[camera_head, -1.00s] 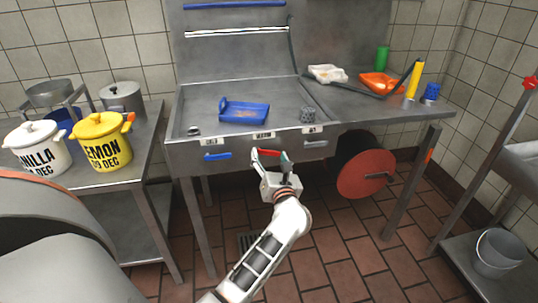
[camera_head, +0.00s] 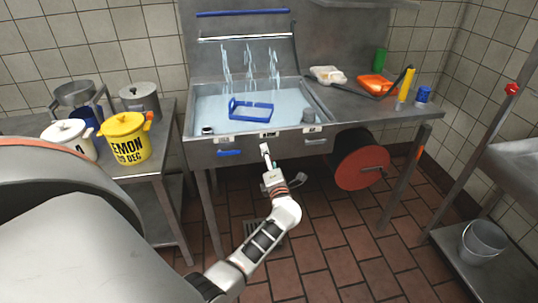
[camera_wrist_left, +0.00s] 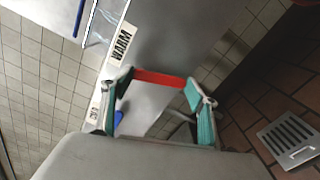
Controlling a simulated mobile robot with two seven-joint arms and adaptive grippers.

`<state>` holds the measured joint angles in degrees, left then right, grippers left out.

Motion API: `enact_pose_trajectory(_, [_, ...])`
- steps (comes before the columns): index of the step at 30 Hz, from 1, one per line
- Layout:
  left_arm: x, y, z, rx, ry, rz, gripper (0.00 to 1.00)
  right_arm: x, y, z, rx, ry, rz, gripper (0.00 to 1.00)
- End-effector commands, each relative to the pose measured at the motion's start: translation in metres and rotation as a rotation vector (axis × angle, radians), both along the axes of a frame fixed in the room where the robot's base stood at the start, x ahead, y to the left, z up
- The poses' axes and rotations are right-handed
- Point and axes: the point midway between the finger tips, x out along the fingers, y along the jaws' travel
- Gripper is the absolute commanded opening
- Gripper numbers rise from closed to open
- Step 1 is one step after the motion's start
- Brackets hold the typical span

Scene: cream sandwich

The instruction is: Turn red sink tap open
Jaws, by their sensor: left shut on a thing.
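The red tap handle (camera_wrist_left: 160,78) spans between the teal-padded fingers of my left gripper (camera_wrist_left: 160,100) in the left wrist view. The gripper is shut on it. In the head view my left gripper (camera_head: 267,156) is at the middle of the sink's front panel, and the red handle is hidden there. The sink (camera_head: 208,106) has water in it, and several streams fall from its back wall. A blue tap handle (camera_head: 229,153) sits on the panel to the left. A grey handle (camera_head: 317,142) sits to the right. My right gripper is not in view.
A blue tray (camera_head: 250,108) is in the sink. A red hose reel (camera_head: 361,168) hangs below. Yellow (camera_head: 124,138) and white (camera_head: 68,139) pots stand left.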

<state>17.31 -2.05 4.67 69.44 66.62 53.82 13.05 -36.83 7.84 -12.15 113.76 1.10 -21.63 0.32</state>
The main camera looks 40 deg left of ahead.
Motion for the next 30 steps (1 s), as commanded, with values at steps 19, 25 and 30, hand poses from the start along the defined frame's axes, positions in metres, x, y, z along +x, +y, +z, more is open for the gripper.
enact_pose_trajectory(19, [-0.008, 0.006, -0.002, 0.212, 0.251, -0.001, 0.21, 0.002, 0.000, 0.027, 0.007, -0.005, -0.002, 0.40])
enact_pose_trajectory(25, [-0.009, 0.006, -0.003, 0.224, 0.264, 0.000, 0.21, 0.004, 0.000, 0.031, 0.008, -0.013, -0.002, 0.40])
enact_pose_trajectory(30, [-0.009, 0.007, -0.003, 0.225, 0.264, 0.000, 0.21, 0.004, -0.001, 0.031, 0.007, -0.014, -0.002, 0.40])
